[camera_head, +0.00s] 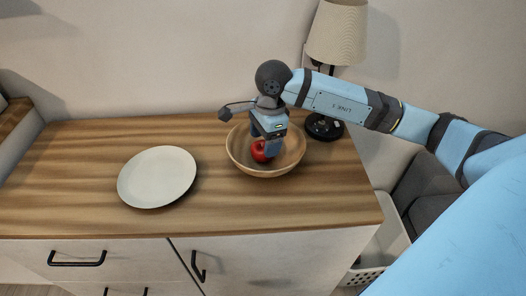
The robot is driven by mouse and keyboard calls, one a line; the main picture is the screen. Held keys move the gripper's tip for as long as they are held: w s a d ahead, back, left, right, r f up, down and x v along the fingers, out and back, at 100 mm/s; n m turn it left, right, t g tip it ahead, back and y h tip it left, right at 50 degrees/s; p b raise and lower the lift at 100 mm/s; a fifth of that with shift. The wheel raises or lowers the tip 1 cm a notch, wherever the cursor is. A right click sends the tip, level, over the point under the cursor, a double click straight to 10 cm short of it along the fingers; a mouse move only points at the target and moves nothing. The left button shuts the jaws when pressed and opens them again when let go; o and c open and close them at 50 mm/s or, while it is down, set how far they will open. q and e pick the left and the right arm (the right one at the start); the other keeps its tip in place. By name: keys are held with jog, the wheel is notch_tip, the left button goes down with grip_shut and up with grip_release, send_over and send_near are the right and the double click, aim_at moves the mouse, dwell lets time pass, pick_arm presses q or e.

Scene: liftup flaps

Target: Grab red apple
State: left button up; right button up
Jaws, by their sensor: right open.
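A red apple (261,152) lies inside a round wooden bowl (287,160) on the wooden top of a cabinet. My right gripper (272,143) is open and reaches down into the bowl, right at the apple. Its near finger covers part of the apple. I cannot tell whether the fingers touch the apple. My left gripper is not in view.
A white plate (157,177) lies to the left of the bowl. A lamp (337,35) with a black base stands behind and right of the bowl. The wooden top (90,150) is clear at its left end. A white basket (385,245) stands right of the cabinet.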

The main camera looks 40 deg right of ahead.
jog(key=f, duration=0.4)
jog(key=shift+w+a, duration=0.1)
jog(key=shift+a, duration=0.1)
jog(key=c, duration=0.6)
jog(key=shift+r, duration=0.1)
